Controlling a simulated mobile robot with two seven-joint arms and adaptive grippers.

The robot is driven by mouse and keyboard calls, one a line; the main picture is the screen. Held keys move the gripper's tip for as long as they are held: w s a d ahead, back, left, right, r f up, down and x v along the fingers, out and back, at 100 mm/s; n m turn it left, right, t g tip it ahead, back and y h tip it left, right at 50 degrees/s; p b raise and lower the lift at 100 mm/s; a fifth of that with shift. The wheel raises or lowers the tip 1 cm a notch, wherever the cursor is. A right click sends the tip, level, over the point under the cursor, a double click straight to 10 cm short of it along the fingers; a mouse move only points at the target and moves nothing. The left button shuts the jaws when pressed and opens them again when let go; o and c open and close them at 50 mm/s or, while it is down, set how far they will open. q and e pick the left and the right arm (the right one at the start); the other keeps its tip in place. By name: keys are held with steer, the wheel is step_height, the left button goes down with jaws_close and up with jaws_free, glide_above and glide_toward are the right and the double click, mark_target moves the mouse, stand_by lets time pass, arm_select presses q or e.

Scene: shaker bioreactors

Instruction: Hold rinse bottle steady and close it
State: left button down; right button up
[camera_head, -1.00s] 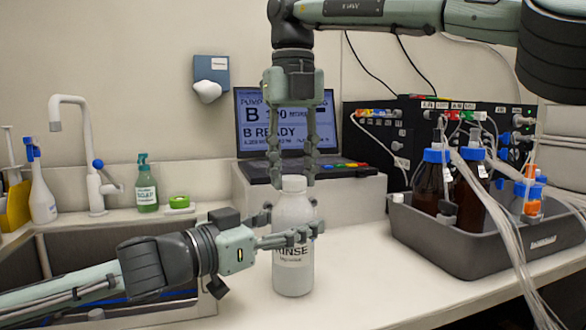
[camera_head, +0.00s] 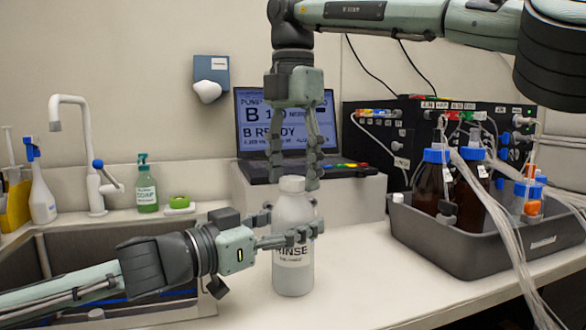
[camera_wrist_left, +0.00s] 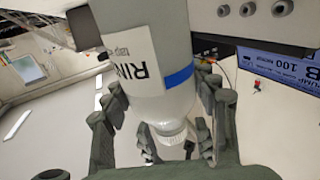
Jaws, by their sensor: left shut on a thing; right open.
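The white rinse bottle (camera_head: 293,265) stands upright on the counter, with a label reading RINSE. A white cap (camera_head: 292,184) sits on its top; I cannot tell how tight it is. My left gripper (camera_head: 290,230) is shut around the bottle's upper body. My right gripper (camera_head: 294,178) points down from above, open, its fingertips on either side of the cap. I cannot tell whether they touch it. In the left wrist view the bottle (camera_wrist_left: 155,60) appears upside down between my left fingers, with a blue stripe and the ribbed cap (camera_wrist_left: 172,132) visible.
A laptop (camera_head: 285,125) on a raised block stands close behind. A grey tray (camera_head: 480,250) with brown bottles and tubing lies to the right. A sink with a faucet (camera_head: 92,160), a soap bottle (camera_head: 147,185) and a spray bottle (camera_head: 41,195) are on the left.

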steer(key=shift+r, duration=2.25)
steer(key=shift+c, duration=0.5)
steer(key=n, duration=0.3)
steer(key=shift+r, duration=0.1)
steer(key=n, duration=0.4)
steer(key=shift+w+d+r, duration=0.1)
steer(key=shift+r, duration=0.25)
steer(key=n, duration=0.2)
steer(key=r+n, duration=0.1)
steer(key=n, duration=0.3)
steer(key=r+n, duration=0.1)
steer(key=n, duration=0.2)
steer(key=shift+r+n, duration=0.3)
steer(key=shift+n, duration=0.1)
steer(key=shift+f, duration=0.15)
